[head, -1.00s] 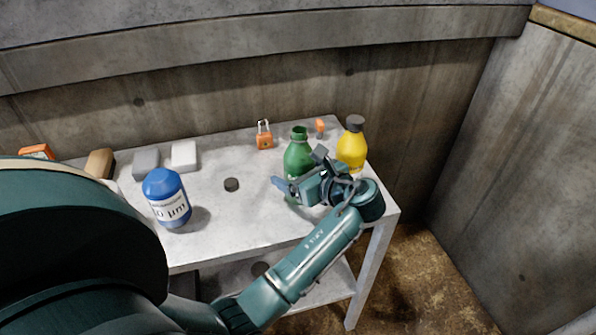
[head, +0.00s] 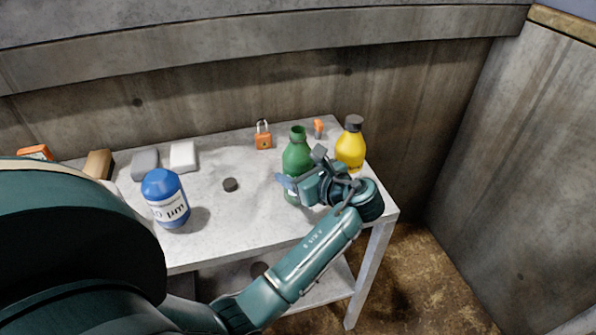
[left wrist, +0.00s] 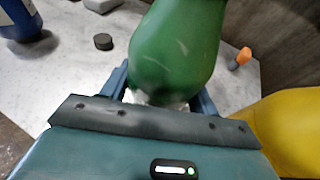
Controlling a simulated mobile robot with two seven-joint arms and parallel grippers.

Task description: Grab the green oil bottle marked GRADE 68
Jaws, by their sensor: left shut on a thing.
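The green bottle (head: 297,158) stands upright near the right end of the grey table, its neck open with no cap on it. My left gripper (head: 302,180) is at its lower body, with a finger on either side, shut on it. In the left wrist view the green bottle (left wrist: 175,50) rises between the two fingers of my left gripper (left wrist: 165,92). Its label is mostly hidden, and the GRADE 68 marking cannot be read. My right gripper is not in view.
A yellow bottle (head: 351,148) stands close to the right of my gripper. A blue container (head: 166,199), a dark cap-like disc (head: 230,185), an orange padlock (head: 264,138) and a small orange item (head: 318,128) are on the table (head: 235,220). A concrete wall is behind.

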